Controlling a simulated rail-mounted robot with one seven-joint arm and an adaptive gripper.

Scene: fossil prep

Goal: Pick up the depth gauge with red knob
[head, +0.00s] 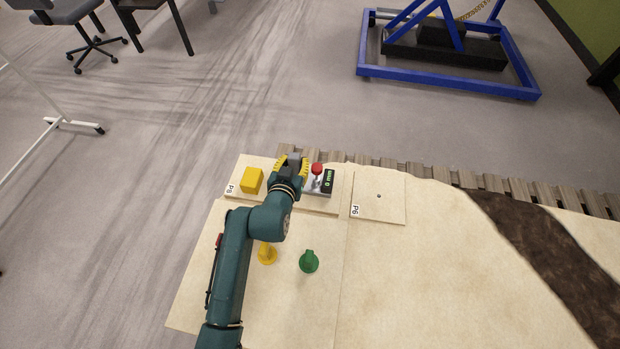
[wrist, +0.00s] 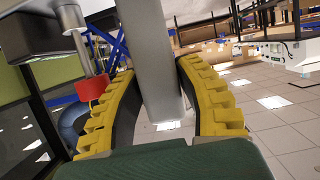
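The depth gauge stands on a pale board in the head view, with a red knob (head: 317,169) on a stem and a dark "0 mm" display (head: 328,181). My gripper (head: 293,164) is at its left side, with yellow fingers either side of a grey part. In the wrist view the fingers flank an upright grey post (wrist: 158,60), seemingly part of the gauge. The red knob (wrist: 92,87) is just outside the left finger. The fingers are very close to the post; whether they press on it I cannot tell. My arm hides part of the gauge's base.
A yellow block (head: 252,180) sits left of my gripper on the board marked P5 or similar. A yellow piece (head: 267,254) and a green piece (head: 309,262) stand nearer. An empty pale plate (head: 385,207) marked P6 lies to the right.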

